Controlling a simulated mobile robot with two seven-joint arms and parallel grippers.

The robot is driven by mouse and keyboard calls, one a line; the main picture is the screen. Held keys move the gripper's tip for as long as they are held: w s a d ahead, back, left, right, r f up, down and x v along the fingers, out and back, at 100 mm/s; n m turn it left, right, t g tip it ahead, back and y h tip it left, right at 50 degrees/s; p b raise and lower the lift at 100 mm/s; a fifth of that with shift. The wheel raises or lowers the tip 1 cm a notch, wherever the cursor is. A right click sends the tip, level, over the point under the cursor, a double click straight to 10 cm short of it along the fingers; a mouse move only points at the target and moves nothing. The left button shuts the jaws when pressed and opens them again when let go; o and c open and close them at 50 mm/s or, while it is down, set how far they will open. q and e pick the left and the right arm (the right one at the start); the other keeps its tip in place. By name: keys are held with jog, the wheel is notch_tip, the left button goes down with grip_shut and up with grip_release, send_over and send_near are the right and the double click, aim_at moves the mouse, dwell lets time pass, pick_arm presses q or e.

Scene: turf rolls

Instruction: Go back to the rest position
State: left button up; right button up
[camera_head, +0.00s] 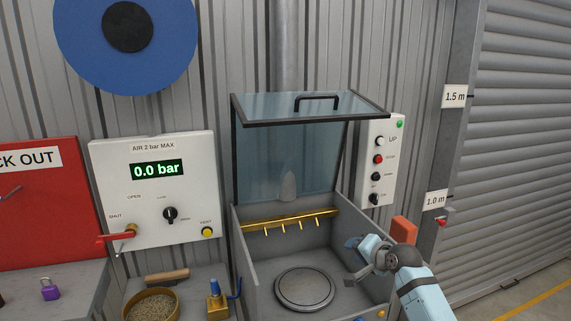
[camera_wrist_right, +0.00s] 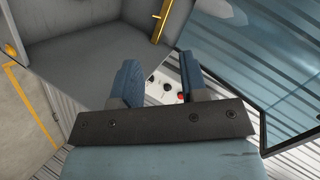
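My right arm (camera_head: 422,297) comes in from the lower right. Its gripper (camera_head: 354,262) is over the right side of an open grey cabinet (camera_head: 255,270), near its right wall. In the right wrist view the two blue fingers of the right gripper (camera_wrist_right: 160,72) stand apart with nothing between them, so it is open and empty. My left gripper and arm are not in view.
The cabinet's glass lid (camera_head: 290,160) is raised, above a brass nozzle bar (camera_head: 290,222) and a round plate (camera_head: 304,288). A control box (camera_head: 380,150) and an orange block (camera_head: 403,230) are close to the right. An air panel (camera_head: 150,190) stands left.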

jog(key=s+f+n+h, duration=0.1)
jog(key=s+f+n, duration=0.2)
jog(key=s+f, duration=1.05)
jog(key=s+f+n, duration=0.3)
jog(key=s+f, duration=0.3)
jog(key=s, duration=0.9)
jog(key=s+f+n+h, duration=0.1)
jog(key=s+f+n, duration=0.3)
jog(key=s, duration=1.1)
notch_tip(320, 180, down, 3)
jog(key=shift+s+d+g, duration=0.2)
jog(key=shift+s+g, duration=0.1)
jog(key=shift+s, duration=0.05)
